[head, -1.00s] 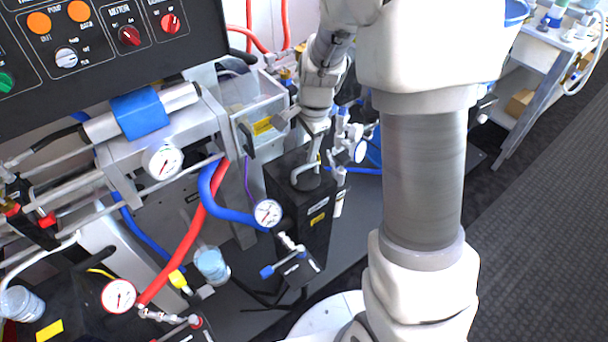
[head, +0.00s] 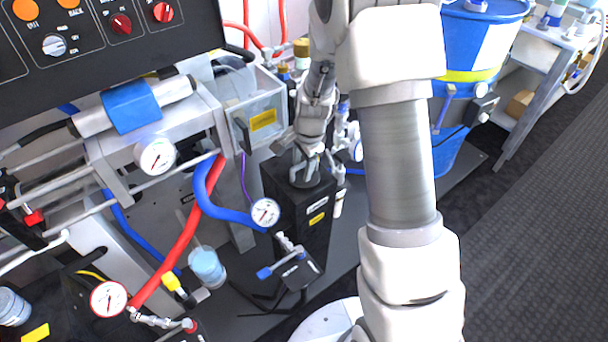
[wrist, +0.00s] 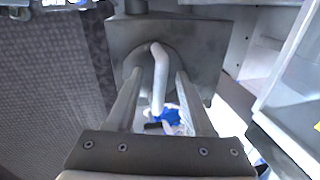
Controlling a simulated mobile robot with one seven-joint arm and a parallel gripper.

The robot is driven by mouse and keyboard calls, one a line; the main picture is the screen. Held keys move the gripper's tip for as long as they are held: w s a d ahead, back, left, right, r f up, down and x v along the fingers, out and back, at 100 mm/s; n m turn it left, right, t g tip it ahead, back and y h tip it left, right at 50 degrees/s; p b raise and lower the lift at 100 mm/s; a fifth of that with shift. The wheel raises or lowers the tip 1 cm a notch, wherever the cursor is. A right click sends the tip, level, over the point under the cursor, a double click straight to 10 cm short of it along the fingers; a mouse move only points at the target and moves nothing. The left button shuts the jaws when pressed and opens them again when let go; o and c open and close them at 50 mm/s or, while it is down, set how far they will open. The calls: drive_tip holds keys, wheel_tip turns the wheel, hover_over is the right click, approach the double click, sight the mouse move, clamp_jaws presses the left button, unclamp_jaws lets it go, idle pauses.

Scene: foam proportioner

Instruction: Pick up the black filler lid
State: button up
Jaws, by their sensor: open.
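The black filler lid (head: 312,183) is a dark round disc on top of a black tank (head: 298,215) in the head view. It also shows in the wrist view (wrist: 174,58), with a bent pale grey handle (wrist: 158,80) standing up from it. My gripper (head: 306,158) is just above the lid, pointing down. In the wrist view my gripper (wrist: 160,76) is open, with one finger on each side of the handle. Gaps show between the handle and both fingers. In the head view the fingers partly hide the handle.
A clear box with a yellow label (head: 262,120) stands left of my gripper. A blue hose (head: 215,205) and a pressure gauge (head: 265,213) are left of the tank. Valves and fittings (head: 347,140) stand close on the right. A blue drum (head: 455,100) is behind my arm.

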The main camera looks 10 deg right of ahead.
drive_tip(key=shift+c, duration=0.2)
clamp_jaws()
drive_tip(key=shift+r, duration=0.1)
